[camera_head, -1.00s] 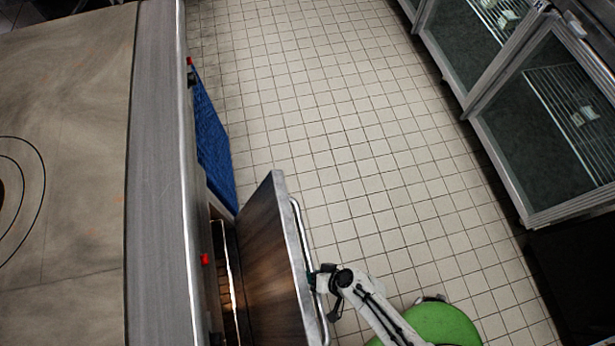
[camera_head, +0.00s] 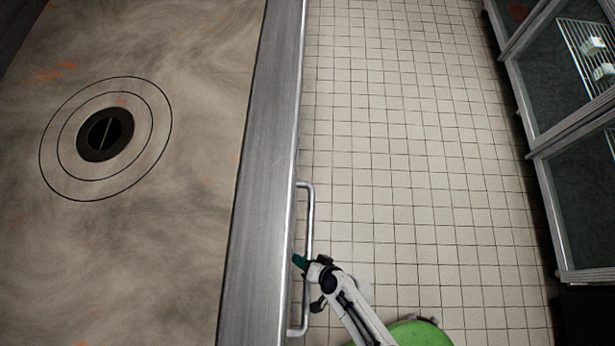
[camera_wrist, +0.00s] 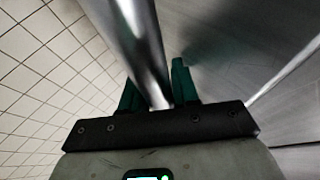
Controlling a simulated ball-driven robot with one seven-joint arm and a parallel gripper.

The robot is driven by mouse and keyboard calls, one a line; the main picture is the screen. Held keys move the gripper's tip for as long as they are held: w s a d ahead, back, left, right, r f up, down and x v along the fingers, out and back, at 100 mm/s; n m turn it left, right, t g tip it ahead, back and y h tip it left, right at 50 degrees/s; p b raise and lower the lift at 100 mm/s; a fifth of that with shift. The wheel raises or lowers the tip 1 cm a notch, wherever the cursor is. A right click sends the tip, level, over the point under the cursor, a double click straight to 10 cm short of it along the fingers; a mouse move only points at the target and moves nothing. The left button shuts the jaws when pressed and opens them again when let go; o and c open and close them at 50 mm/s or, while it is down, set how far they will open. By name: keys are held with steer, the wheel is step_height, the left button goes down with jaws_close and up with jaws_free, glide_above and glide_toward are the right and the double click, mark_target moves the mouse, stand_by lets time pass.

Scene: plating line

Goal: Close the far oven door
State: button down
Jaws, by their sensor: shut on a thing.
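The oven door's metal handle (camera_head: 310,215) sticks out beside the long steel edge of the range in the head view. The door panel itself is hidden below that edge, so I cannot tell from there whether a small gap is left. My gripper (camera_head: 301,263) is at the handle's lower half. In the wrist view the handle bar (camera_wrist: 138,35) runs between the green fingers of my gripper (camera_wrist: 157,88), which is shut on it. A grey flat surface, probably the door face (camera_wrist: 225,45), lies to the right of the bar.
The range top (camera_head: 200,230) with a round ringed burner (camera_head: 105,134) fills the left. A tiled floor aisle (camera_head: 400,150) is clear. Glass-fronted cabinets (camera_head: 560,90) line the right side.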

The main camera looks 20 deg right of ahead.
steer(key=shift+w+a+r, duration=0.15)
steer(key=shift+w+a, duration=0.1)
steer(key=shift+a, duration=0.3)
steer(key=c, duration=0.9)
jaws_free()
steer(key=shift+w, duration=0.1)
steer(key=shift+r, duration=0.1)
steer(key=v, duration=0.7)
steer(key=f+p+v, duration=0.1)
steer(key=v, duration=0.3)
steer(key=shift+s+d, duration=0.3)
steer(key=shift+d, duration=0.05)
